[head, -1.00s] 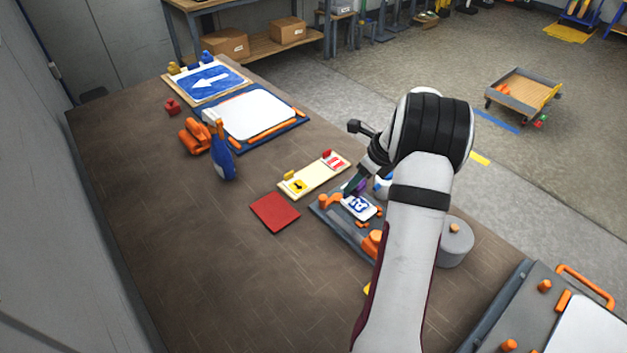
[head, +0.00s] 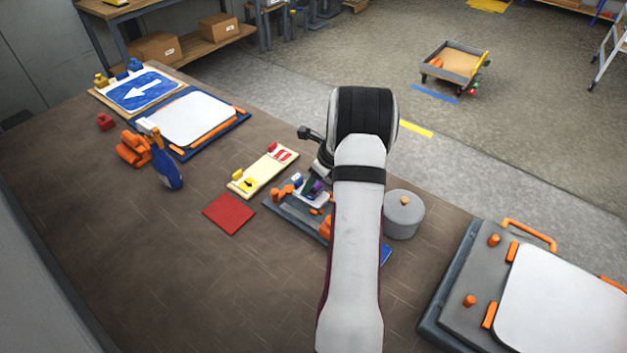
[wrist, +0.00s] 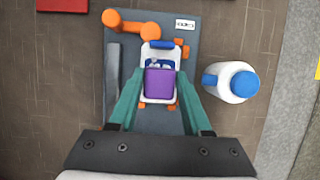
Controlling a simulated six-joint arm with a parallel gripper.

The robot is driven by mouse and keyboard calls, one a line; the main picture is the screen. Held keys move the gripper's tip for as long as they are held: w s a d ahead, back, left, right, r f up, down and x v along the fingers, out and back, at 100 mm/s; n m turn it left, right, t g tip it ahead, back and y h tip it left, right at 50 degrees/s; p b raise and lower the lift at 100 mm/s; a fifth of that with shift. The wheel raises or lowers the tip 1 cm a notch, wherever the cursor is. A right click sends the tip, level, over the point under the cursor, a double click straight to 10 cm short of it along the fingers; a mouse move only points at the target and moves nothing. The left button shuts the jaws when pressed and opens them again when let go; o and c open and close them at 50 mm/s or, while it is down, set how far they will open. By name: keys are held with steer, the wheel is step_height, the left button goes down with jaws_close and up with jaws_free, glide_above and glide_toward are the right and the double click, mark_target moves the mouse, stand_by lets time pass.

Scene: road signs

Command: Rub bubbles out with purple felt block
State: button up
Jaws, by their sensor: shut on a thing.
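The purple felt block (wrist: 159,83) sits between the green fingers of my gripper (wrist: 158,102) in the wrist view, and the gripper is shut on it. The block also shows in the head view (head: 317,187), partly hidden by my arm. It is over the lower part of a small blue-and-white sign (wrist: 158,55) and hides that part. Pale specks show on the blue above the block; I cannot tell if they are bubbles or print. The sign lies on a dark grey fixture (wrist: 185,122) with orange clamps. Whether the block touches the sign is unclear.
A white bottle with a blue cap (wrist: 236,82) stands close right of the fixture. A grey round canister (head: 404,215), a red pad (head: 229,214) and a cream board (head: 262,169) are nearby. A blue spray bottle (head: 166,169) stands left. The front-left table is clear.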

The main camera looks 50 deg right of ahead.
steer(key=shift+f, duration=0.6)
stand_by(0.4)
steer(key=shift+a, duration=0.45)
steer(key=shift+d, duration=0.7)
steer(key=shift+a, duration=0.6)
steer(key=shift+d, duration=0.2)
steer(key=shift+r, duration=2.5)
